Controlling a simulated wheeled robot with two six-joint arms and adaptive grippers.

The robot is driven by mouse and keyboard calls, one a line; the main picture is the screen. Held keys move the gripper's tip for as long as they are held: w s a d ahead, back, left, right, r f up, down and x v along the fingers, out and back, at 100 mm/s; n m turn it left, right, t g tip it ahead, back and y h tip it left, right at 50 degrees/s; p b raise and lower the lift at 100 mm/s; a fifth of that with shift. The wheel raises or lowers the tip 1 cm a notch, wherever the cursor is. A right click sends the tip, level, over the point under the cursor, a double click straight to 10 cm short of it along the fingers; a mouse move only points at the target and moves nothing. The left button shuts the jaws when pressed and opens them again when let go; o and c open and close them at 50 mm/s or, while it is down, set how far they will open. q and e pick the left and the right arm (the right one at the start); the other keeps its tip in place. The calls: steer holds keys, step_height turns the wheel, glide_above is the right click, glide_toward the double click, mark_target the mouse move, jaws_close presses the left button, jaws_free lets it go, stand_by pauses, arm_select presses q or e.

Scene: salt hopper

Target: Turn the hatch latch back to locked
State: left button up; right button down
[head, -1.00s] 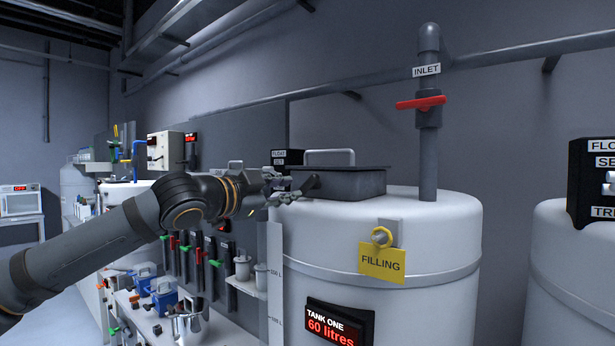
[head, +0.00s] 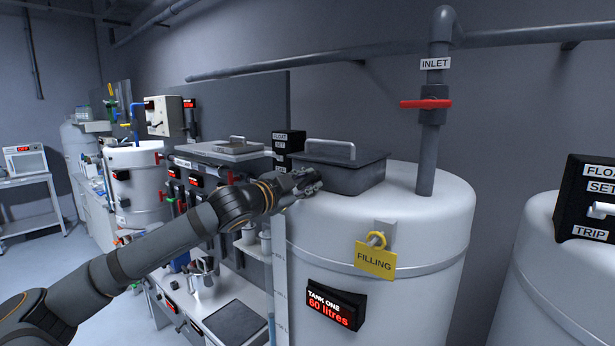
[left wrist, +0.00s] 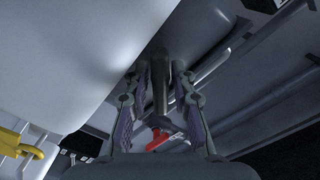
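The dark grey hatch (head: 345,175) with a light bar handle (head: 330,145) sits shut on top of white tank one (head: 410,215). My left gripper (head: 306,182) is at the hatch's near left corner and covers the place of the latch. I cannot make out the latch or which way it points. In the left wrist view, which looks upside down, the two fingers of my left gripper (left wrist: 160,108) stand apart. The grey inlet pipe (left wrist: 159,85) and its red valve handle (left wrist: 158,140) show between them, apparently beyond. My right gripper is not in view.
A yellow FILLING tag (head: 375,262) hangs on the tank front, above the TANK ONE display (head: 336,306) reading 60 litres. A black FLOAT SET box (head: 287,145) stands behind left of the hatch. Another white tank (head: 545,265) stands at right. A workbench is below my arm.

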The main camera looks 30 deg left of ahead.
arm_select(q)
steer(key=shift+c, duration=0.2)
jaws_close()
steer(key=m, duration=0.3)
steer(key=shift+m+p, duration=0.3)
steer(key=shift+m, duration=2.2)
